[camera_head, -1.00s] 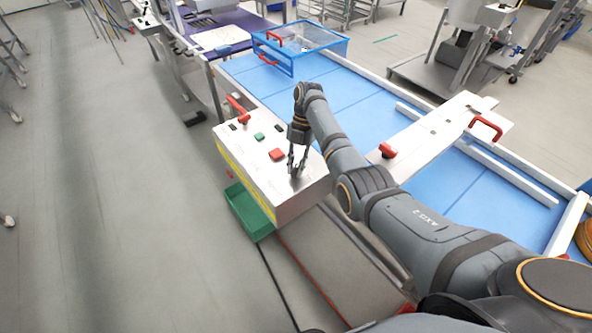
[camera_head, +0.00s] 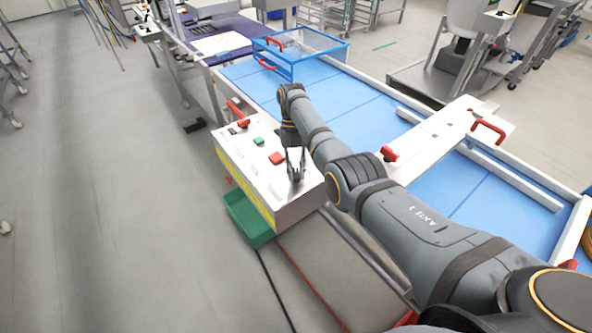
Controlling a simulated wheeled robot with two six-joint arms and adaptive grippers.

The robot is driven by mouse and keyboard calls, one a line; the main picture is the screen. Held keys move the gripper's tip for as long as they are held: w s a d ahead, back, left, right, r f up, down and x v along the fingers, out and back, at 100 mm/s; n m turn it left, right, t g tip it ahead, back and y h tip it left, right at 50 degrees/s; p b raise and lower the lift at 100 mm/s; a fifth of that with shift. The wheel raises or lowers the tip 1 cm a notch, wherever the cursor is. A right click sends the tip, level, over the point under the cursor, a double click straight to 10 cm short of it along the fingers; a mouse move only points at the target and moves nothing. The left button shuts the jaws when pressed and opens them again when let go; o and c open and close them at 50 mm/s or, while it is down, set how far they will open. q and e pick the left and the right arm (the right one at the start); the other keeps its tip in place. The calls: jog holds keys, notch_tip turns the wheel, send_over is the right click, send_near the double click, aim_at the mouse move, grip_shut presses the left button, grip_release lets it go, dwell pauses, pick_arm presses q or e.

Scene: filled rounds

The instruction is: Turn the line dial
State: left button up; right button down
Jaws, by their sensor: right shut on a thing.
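The white control box (camera_head: 253,177) stands at the left edge of the blue conveyor. The line dial (camera_head: 296,176) is a small grey knob on the box's top, near its right end, partly covered by my fingers. My right gripper (camera_head: 295,172) comes down from above and is shut on the dial. Its arm reaches in from the lower right. The dial's pointer cannot be made out. My left gripper is out of the picture.
A red button (camera_head: 277,158), a green button (camera_head: 259,141) and a red lever (camera_head: 238,114) sit on the same box. A green bin (camera_head: 245,217) hangs below it. A blue-framed clear crate (camera_head: 300,52) stands on the far conveyor. A white bar with a red knob (camera_head: 389,154) crosses the conveyor.

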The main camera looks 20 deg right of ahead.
dwell(0.3)
jog(key=c, duration=1.2)
grip_release()
